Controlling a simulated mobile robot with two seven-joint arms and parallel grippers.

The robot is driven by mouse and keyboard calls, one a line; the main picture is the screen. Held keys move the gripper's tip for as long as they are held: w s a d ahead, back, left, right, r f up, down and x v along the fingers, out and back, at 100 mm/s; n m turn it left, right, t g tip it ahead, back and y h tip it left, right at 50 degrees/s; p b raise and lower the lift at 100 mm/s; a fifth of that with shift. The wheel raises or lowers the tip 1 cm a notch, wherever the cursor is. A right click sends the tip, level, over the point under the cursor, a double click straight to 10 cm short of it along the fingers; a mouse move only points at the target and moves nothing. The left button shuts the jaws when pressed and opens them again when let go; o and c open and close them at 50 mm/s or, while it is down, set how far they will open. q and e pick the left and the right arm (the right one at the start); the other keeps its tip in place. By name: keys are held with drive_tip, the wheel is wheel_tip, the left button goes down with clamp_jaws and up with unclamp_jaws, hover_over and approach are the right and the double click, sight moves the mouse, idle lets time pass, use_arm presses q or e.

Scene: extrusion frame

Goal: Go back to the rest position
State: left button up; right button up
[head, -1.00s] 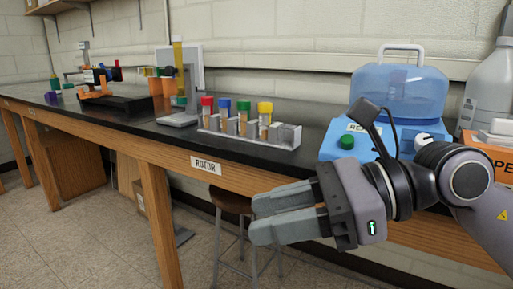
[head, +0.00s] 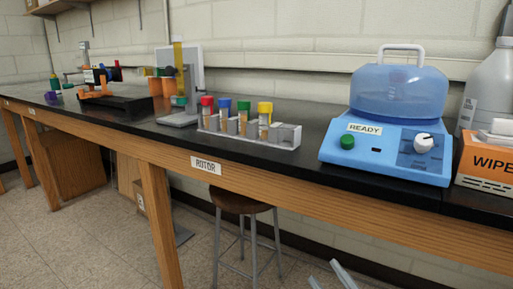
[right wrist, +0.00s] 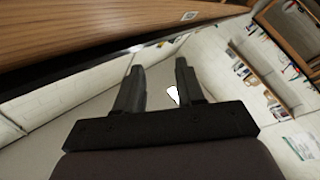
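My right gripper (head: 328,276) shows only by its two grey fingertips at the bottom edge of the head view, below the bench front. In the right wrist view its two dark fingers (right wrist: 160,66) stand apart, with nothing between them. The rest of the right arm is out of the head view. My left gripper is not in view.
The black bench top (head: 310,153) has a wooden front edge (head: 330,208). On it stand a blue machine (head: 385,155) labelled READY, a rack (head: 283,137) with capped tubes and an orange WIPE box (head: 485,163). A stool (head: 240,203) is below the bench.

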drive_tip(key=s+d+f+m+g+h, duration=0.2)
drive_tip(key=s+f+m+g+h, duration=0.25)
drive_tip(key=f, duration=0.55)
drive_tip(key=s+d+f+m+g+h, duration=0.1)
drive_tip(key=s+d+f+m+g, duration=0.15)
drive_tip(key=s+f+m, duration=0.6)
use_arm(q)
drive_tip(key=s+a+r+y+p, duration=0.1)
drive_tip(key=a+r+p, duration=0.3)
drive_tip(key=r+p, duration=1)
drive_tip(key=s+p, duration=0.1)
drive_tip(key=p, duration=0.6)
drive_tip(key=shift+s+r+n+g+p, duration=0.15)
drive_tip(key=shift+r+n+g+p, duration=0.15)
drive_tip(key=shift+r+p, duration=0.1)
use_arm(e)
drive_tip(key=s+d+r+n+g+h, duration=0.1)
drive_tip(key=d+r+n, duration=0.1)
drive_tip(key=r, duration=0.9)
drive_tip(key=shift+s+d+n+g, duration=0.3)
drive_tip(key=shift+d, duration=0.35)
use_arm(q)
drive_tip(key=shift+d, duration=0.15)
use_arm(e)
drive_tip(key=shift+r, duration=0.15)
